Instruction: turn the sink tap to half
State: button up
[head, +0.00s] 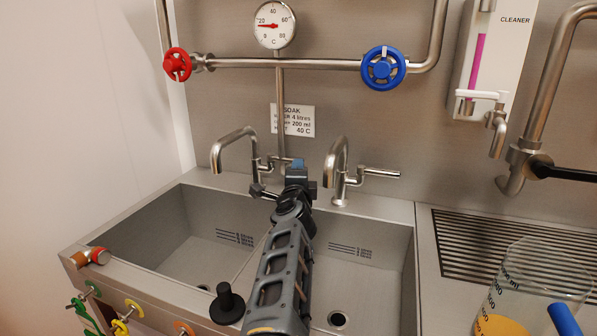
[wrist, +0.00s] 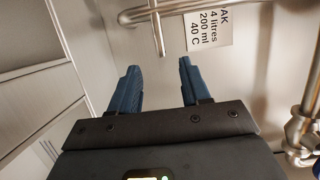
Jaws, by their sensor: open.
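Two steel taps stand behind the double sink (head: 210,225) in the head view. The left tap (head: 233,137) has its spout curving left, and its base and handle are partly hidden by my arm. The right tap (head: 338,160) has a straight lever (head: 382,173) pointing right. My gripper (head: 297,163) is between the two taps, near the back edge of the sink. In the wrist view its blue fingers (wrist: 161,78) are apart with nothing between them. Steel pipework (wrist: 190,8) lies beyond the fingertips; I cannot tell which part it is.
A red handwheel (head: 177,65), a blue handwheel (head: 382,68) and a dial thermometer (head: 274,24) are on the wall pipe. A sign (head: 300,121) hangs below. A cleaner dispenser (head: 490,60), a drain grille (head: 470,245) and a measuring jug (head: 525,290) are at right.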

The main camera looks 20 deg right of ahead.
aim_at(285, 159)
jog(key=shift+b+x, duration=3.8)
jog(key=shift+x, duration=0.55)
jog(key=shift+c, duration=0.3)
